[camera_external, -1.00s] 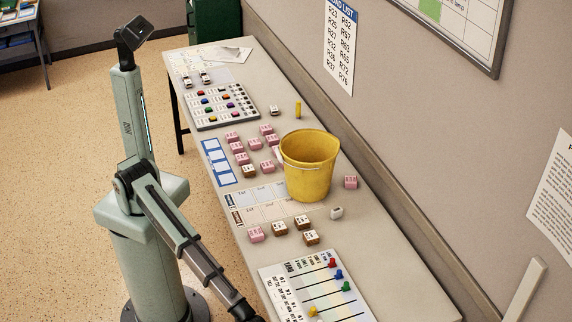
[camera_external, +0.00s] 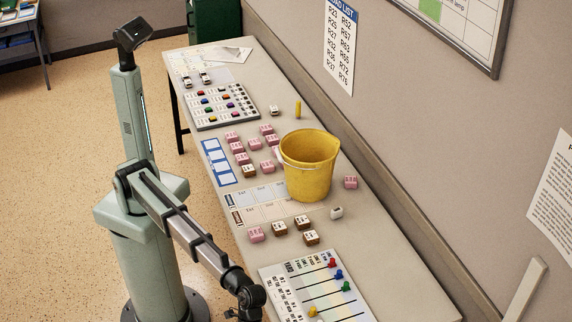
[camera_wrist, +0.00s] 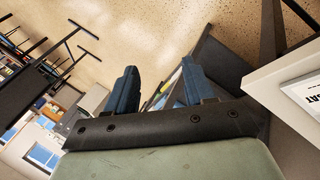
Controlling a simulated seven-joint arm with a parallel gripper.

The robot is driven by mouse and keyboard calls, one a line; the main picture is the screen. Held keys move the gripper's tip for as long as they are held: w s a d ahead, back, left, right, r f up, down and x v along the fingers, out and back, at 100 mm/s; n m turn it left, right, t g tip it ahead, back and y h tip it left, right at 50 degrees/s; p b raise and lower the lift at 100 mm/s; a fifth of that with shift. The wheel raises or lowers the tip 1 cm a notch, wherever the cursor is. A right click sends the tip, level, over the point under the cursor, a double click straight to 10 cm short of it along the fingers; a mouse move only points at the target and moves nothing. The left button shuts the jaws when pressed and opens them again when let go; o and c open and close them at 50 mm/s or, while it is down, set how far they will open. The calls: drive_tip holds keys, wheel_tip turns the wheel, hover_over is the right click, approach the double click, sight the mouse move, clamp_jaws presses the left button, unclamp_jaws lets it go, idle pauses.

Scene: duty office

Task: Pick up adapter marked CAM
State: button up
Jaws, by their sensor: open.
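Several small marked blocks lie on the long table: pink ones (camera_external: 256,234), brown ones (camera_external: 311,237) and white ones (camera_external: 336,213). Their lettering is too small to read, so I cannot tell which one is the adapter marked CAM. My gripper (camera_wrist: 160,88) shows two blue fingers spread apart with nothing between them. In the external view my arm's end is at the bottom, beside the table's near left edge, away from all the blocks. No block shows in the wrist view.
A yellow bucket (camera_external: 308,170) stands among the blocks and may hide some. A slider board (camera_external: 305,290) lies at the table's near end, a button panel (camera_external: 222,105) farther back. A wall runs along the right side. Bare tabletop (camera_external: 390,260) lies right of the slider board.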

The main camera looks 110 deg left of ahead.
drive_tip(key=w+a+r+n+t, duration=0.1)
drive_tip(key=w+a+r, duration=0.1)
drive_tip(key=r, duration=0.4)
drive_tip(key=w+a+r+n, duration=0.1)
drive_tip(key=w+a+r, duration=0.2)
drive_tip(key=r, duration=0.3)
drive_tip(key=w+a+f+n+y, duration=0.1)
drive_tip(key=w+a+n+y, duration=0.15)
drive_tip(key=a, duration=1.55)
drive_tip(key=w+a+f+n+y, duration=0.1)
drive_tip(key=w+a+f+n, duration=0.15)
drive_tip(key=a, duration=1.55)
drive_tip(key=n+g+y, duration=0.2)
drive_tip(key=n+y, duration=0.1)
drive_tip(key=n, duration=0.2)
hover_over(337, 209)
wheel_tip(337, 209, down, 4)
drive_tip(key=f, duration=0.7)
drive_tip(key=shift+s+d+f, duration=0.2)
drive_tip(key=shift+s+f, duration=0.1)
drive_tip(key=shift+f, duration=0.05)
drive_tip(key=shift+w+a+f, duration=0.1)
drive_tip(key=shift+w+f, duration=0.05)
drive_tip(key=shift+f, duration=1.3)
drive_tip(key=shift+w+f, duration=0.15)
drive_tip(key=shift+f, duration=1.25)
